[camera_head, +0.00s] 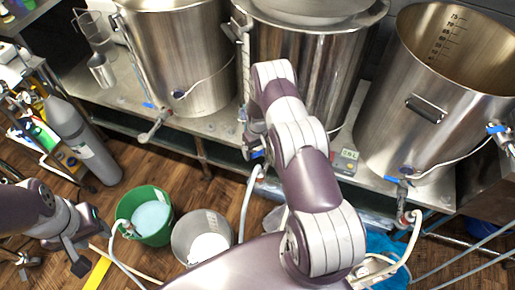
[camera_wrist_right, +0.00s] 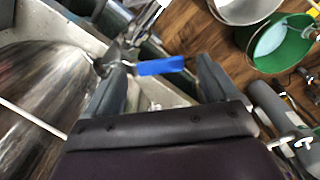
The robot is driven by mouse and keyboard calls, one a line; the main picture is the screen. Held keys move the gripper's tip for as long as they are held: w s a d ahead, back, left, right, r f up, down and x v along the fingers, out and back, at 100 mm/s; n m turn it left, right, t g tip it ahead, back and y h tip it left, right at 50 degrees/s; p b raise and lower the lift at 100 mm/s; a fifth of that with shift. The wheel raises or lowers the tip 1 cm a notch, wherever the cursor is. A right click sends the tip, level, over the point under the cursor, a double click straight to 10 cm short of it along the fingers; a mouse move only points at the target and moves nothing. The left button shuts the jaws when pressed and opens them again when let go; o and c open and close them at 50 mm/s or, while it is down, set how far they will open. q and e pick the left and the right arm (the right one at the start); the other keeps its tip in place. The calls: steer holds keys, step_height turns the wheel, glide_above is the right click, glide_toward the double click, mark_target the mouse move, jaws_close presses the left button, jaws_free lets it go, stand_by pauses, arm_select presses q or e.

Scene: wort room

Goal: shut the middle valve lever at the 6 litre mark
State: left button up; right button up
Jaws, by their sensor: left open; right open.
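The middle kettle (camera_head: 315,75) stands on the bench behind my right arm. Its blue valve lever (camera_head: 257,154) is mostly hidden by my right gripper (camera_head: 254,140) in the head view. In the right wrist view the blue lever (camera_wrist_right: 160,66) lies between the open fingers of my right gripper (camera_wrist_right: 162,70); I cannot tell whether they touch it. A grey pail (camera_head: 182,240) with whitish contents stands on the floor below; no litre marks are readable on it. My left gripper (camera_head: 86,240) is open and empty at the lower left, apart from everything.
A left kettle (camera_head: 185,55) and a right kettle (camera_head: 425,120) have their own blue levers. A green bucket (camera_head: 158,235) of pale liquid stands beside the grey pail. A gas cylinder (camera_head: 85,140) stands left. Pale hoses (camera_head: 246,205) hang before the bench.

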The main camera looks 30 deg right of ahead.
steer(key=shift+s+f, duration=0.15)
steer(key=shift+f, duration=0.1)
steer(key=shift+f, duration=0.1)
